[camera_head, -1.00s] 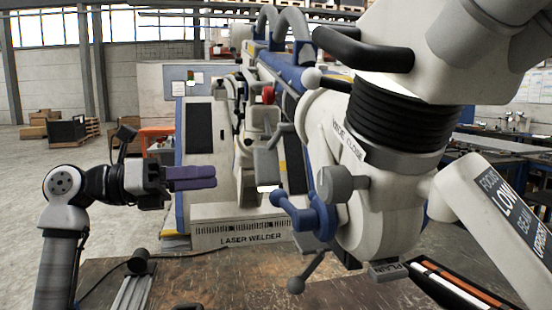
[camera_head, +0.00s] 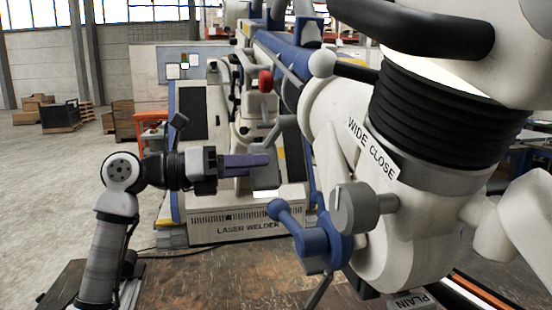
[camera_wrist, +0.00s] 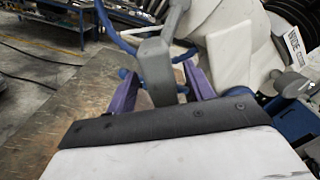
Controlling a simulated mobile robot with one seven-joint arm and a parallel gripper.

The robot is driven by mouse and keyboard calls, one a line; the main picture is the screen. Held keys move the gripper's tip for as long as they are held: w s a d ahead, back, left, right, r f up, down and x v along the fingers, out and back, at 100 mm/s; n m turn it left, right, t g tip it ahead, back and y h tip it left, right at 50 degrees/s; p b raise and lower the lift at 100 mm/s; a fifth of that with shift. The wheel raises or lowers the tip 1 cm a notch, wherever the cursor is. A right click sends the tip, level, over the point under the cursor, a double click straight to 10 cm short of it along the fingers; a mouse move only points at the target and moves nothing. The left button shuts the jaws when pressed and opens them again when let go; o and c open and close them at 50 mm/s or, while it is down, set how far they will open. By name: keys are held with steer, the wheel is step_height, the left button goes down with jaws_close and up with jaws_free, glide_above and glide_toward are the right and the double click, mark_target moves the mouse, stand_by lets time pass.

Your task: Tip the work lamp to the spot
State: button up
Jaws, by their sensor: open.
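A grey box-shaped head, which looks like the work lamp (camera_head: 265,176), hangs on a grey bar from the big white arm, with a bright white patch at its lower edge. In the wrist view the grey head (camera_wrist: 155,68) stands between my two purple fingers. My gripper (camera_head: 262,162) reaches in from the left, its fingers overlapping the head in the head view. The fingers are open, one on each side; whether either touches it I cannot tell. The wrist view also shows my gripper (camera_wrist: 160,80). No marked spot can be made out.
The large white microscope arm (camera_head: 345,120), with a grey knob (camera_head: 355,208) and blue handle (camera_head: 300,235), fills the right side. A brown worktop (camera_head: 225,285) lies below. The laser welder (camera_head: 245,225) stands behind. Open floor is at left.

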mark_target(276, 164)
steer(key=d, duration=0.2)
steer(key=w+d, duration=0.1)
steer(key=d, duration=0.1)
steer(key=shift+d+p, duration=0.4)
jaws_close()
